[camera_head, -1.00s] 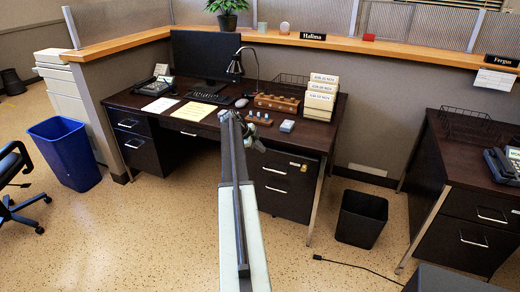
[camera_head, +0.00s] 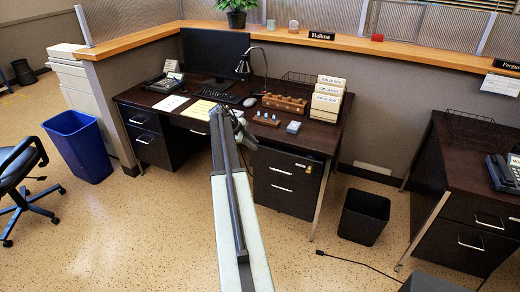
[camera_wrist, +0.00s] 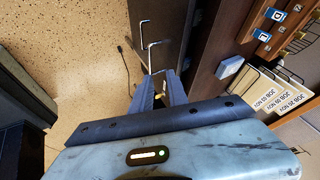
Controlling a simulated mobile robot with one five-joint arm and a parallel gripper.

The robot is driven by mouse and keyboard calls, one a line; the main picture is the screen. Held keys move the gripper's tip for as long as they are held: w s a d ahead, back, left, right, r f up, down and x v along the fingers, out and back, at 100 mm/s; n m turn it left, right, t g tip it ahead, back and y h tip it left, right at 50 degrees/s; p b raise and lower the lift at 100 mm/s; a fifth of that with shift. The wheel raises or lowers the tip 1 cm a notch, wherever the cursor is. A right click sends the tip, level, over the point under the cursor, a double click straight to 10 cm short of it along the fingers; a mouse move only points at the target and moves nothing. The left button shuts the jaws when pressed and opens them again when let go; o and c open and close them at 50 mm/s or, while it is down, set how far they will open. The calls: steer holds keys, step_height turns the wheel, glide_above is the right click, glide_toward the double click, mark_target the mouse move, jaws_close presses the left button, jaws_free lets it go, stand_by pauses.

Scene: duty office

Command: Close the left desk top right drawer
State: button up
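The left desk (camera_head: 200,122) is dark wood with metal legs, seen in the head view. Its right pedestal shows a dark top right drawer (camera_head: 295,168) with a metal handle; a second handle is below. The upper drawer front seems to stand slightly forward, but how far is unclear. My gripper (camera_head: 238,122) reaches toward this pedestal, left of the drawer in the picture. In the wrist view my gripper (camera_wrist: 161,74) has its fingers apart, close to the drawer handle (camera_wrist: 151,56); contact cannot be told.
A black bin (camera_head: 363,216) stands on the floor right of the desk, with a cable near it. A second desk (camera_head: 465,205) is at the right. A blue bin (camera_head: 78,146) and an office chair (camera_head: 18,185) are at the left. The floor in front is clear.

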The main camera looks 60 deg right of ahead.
steer(key=s+f+n+t+h+b, duration=0.1)
steer(key=s+f+n+h+b, duration=0.2)
steer(key=n+b, duration=0.7)
steer(key=s+f+n+t+h+b, duration=0.2)
steer(key=s+f+n+h+b, duration=0.1)
steer(key=f+n+b, duration=0.5)
steer(key=s+f+n+t+h+b, duration=0.2)
steer(key=s+f+n+b, duration=0.3)
steer(key=n+b, duration=0.8)
steer(key=f+n+h, duration=0.1)
steer(key=n, duration=0.2)
steer(key=shift+d+f+h, duration=0.15)
steer(key=shift+d+h, duration=0.15)
steer(key=b+x, duration=0.2)
steer(key=x, duration=0.5)
steer(key=shift+d+f, duration=0.15)
steer(key=shift+d, duration=0.25)
steer(key=shift+a, duration=0.1)
jaws_close()
